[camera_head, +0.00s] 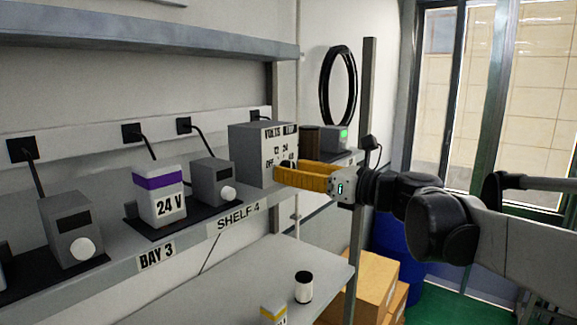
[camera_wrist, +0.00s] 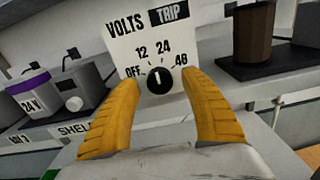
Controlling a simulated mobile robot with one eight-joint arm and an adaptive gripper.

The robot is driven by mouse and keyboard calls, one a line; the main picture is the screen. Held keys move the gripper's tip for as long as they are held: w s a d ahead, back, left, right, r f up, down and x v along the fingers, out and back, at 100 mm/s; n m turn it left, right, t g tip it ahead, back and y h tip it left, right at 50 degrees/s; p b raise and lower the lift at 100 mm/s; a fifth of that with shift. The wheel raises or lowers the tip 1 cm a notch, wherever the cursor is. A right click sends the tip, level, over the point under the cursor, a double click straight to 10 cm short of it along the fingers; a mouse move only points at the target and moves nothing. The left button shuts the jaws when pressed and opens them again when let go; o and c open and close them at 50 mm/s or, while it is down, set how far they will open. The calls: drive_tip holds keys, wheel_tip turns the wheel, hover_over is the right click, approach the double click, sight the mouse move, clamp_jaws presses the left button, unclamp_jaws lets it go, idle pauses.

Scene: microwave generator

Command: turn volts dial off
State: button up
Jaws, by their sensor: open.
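The volts dial (camera_wrist: 159,80) is a round black knob with a white pointer mark, low on a white panel (camera_wrist: 184,42) labelled VOLTS and TRIP. Around it are the marks OFF, 12, 24 and 48. The pointer looks roughly upward; I cannot tell exactly which mark it meets. In the head view the grey box (camera_head: 248,152) bearing this panel stands on the shelf, and its dial is hidden by my fingers. My gripper (camera_head: 286,174) is open, its yellow fingers reaching to the box's face. In the wrist view the fingertips sit left and right of the dial; contact is unclear.
A 24 V unit with a purple band (camera_head: 160,196) and grey units with white knobs (camera_head: 82,248) stand left on the shelf (camera_head: 205,245). A brown cylinder (camera_wrist: 252,35) is right of the panel. A small black-and-white jar (camera_head: 304,287) stands on the lower surface.

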drive_tip(key=shift+w+a, duration=0.2)
drive_tip(key=shift+a, duration=0.1)
clamp_jaws()
drive_tip(key=shift+n, duration=0.3)
drive_tip(key=shift+n+b, duration=0.9)
drive_tip(key=shift+n, duration=1.6)
unclamp_jaws()
